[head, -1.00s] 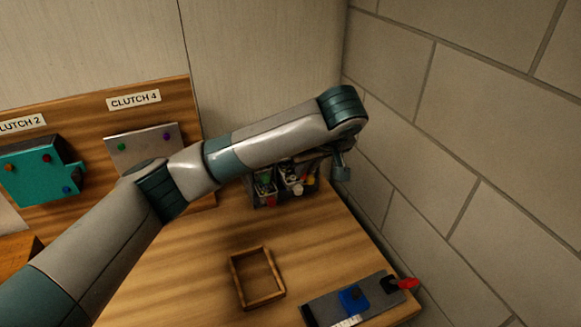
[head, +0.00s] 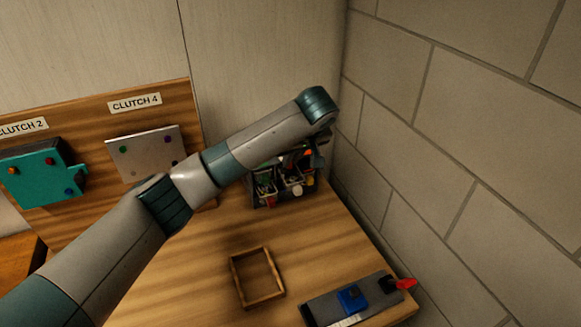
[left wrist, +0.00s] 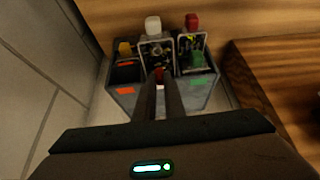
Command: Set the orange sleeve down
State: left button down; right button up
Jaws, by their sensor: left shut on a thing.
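My left gripper (left wrist: 161,82) shows in the left wrist view with its two fingers close together. A small red-orange piece (left wrist: 159,74), which looks like the orange sleeve, shows between the fingertips; most of it is hidden. The fingers are above a grey divided bin (left wrist: 190,98) holding several parts, with an orange label on its left and a green label on its right. In the head view the bin (head: 285,204) stands at the back right of the table, partly behind my left arm. An orange spot (head: 308,153) shows by the gripper there. My right gripper is not in view.
An empty wooden frame (head: 234,277) lies on the table (head: 200,270). A grey fixture (head: 325,306) with a blue block and red tip is at the front right. The clutch board (head: 95,105) stands at the back left. A block wall (head: 470,130) closes the right side.

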aim_at(290, 167)
pick_arm(q)
notch_tip(290, 167, down, 2)
jog(key=shift+f+p, duration=0.15)
jog(key=shift+p, duration=0.65)
jog(key=shift+w+a+f+p, duration=0.15)
jog(key=shift+f+p, duration=0.4)
jog(key=shift+f, duration=0.25)
jog(key=shift+f, duration=0.1)
jog(key=c, duration=2.1)
grip_release()
